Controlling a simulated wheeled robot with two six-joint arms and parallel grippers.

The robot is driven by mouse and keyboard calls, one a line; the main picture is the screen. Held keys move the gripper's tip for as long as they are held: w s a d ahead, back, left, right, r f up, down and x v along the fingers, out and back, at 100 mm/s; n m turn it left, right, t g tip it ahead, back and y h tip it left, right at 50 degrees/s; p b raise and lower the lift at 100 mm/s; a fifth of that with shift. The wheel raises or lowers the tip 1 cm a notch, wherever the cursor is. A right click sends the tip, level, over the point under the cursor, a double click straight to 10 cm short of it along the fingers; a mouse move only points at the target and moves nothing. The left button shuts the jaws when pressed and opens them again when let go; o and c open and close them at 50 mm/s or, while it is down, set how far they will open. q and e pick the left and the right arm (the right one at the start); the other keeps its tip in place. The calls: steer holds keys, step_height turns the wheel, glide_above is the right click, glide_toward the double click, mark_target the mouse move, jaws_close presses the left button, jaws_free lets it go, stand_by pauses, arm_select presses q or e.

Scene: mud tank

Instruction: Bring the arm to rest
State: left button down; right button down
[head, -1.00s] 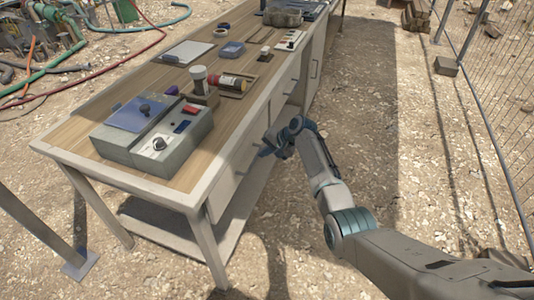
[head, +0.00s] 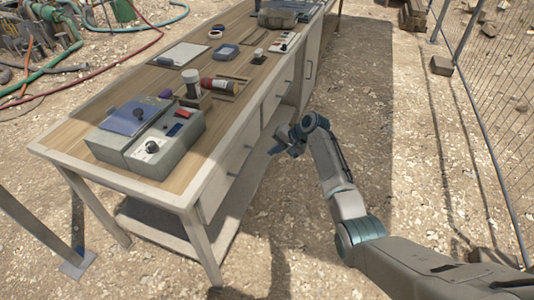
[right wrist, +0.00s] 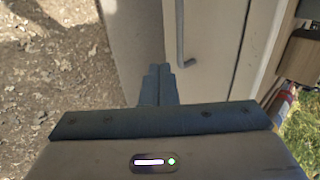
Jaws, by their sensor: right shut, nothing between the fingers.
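My right arm comes in from the lower right in the head view. Its gripper (head: 275,149) hangs beside the long side of the workbench (head: 110,181), just outside the drawer fronts and below the tabletop level. In the right wrist view the fingers (right wrist: 160,74) are together with nothing between them. They point toward a pale cabinet front with a bar handle (right wrist: 183,50); I cannot tell the exact gap. My left gripper is not in view.
A wire fence (head: 487,100) stands at right.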

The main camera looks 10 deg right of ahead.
steer(key=v, duration=0.5)
steer(key=s+d+f+h, duration=0.1)
steer(key=s+d+f, duration=0.1)
steer(key=s+f, duration=0.7)
steer(key=s+d+f+g+h, duration=0.15)
steer(key=s+f, duration=0.35)
steer(key=f, duration=0.9)
steer(key=s+d+f+t+h, duration=0.1)
steer(key=s+d+f+h, duration=0.15)
steer(key=s+f, duration=0.6)
steer(key=s+d+f+n+h, duration=0.1)
steer(key=s+f+n, duration=0.1)
steer(key=s+f, duration=0.5)
steer(key=s+d+f+n+g+h, duration=0.1)
steer(key=s+f, duration=0.6)
steer(key=s, duration=1.2)
steer(key=s+d+f+n+g, duration=0.1)
steer(key=s+d+f+n, duration=0.2)
steer(key=s, duration=1)
step_height(320, 180, down, 4)
steer(key=shift+r+n+h, duration=0.1)
steer(key=shift+n+h, duration=0.2)
steer(key=shift+h, duration=0.1)
